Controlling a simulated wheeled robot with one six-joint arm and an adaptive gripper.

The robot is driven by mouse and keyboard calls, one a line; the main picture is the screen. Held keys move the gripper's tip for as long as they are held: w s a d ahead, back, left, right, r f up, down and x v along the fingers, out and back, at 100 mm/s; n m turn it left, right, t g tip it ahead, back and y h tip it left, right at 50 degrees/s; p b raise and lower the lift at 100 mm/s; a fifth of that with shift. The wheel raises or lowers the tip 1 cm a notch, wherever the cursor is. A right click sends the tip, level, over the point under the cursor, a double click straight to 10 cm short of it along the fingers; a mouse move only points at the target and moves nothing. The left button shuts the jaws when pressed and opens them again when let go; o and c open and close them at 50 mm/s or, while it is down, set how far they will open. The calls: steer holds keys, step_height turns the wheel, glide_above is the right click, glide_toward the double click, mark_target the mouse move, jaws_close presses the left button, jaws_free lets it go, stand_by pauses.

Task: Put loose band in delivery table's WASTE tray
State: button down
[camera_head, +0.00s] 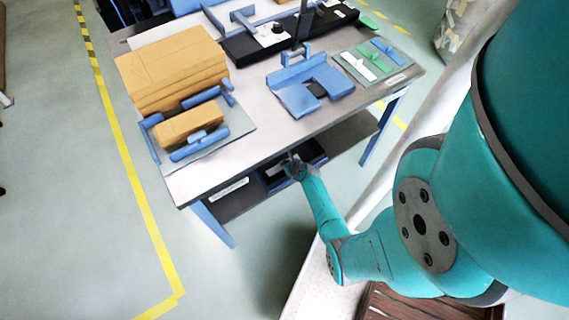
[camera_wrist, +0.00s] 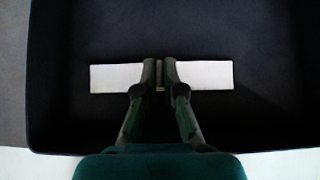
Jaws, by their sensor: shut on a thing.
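My gripper (camera_wrist: 160,72) is inside or just over a dark tray (camera_wrist: 50,125) in the wrist view, its fingers close together on a thin, pale piece, which I take for the loose band (camera_wrist: 160,76). Little of the band shows between the fingertips. A flat white strip (camera_wrist: 205,75) extends to both sides behind the fingers; I cannot tell whether it is part of the band or a label on the tray floor. In the head view, my gripper (camera_head: 292,165) reaches the dark tray (camera_head: 268,185) on the delivery table's lower shelf, and the band cannot be made out.
The delivery table (camera_head: 235,150) has its top edge close above my gripper. On top are a stack of brown kraft blocks (camera_head: 175,70), a blue holder with a brown block (camera_head: 190,125), a blue fixture (camera_head: 305,85) and a board with green pieces (camera_head: 372,62).

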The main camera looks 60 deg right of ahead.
steer(key=shift+f, duration=0.1)
steer(key=c, duration=1.3)
jaws_free()
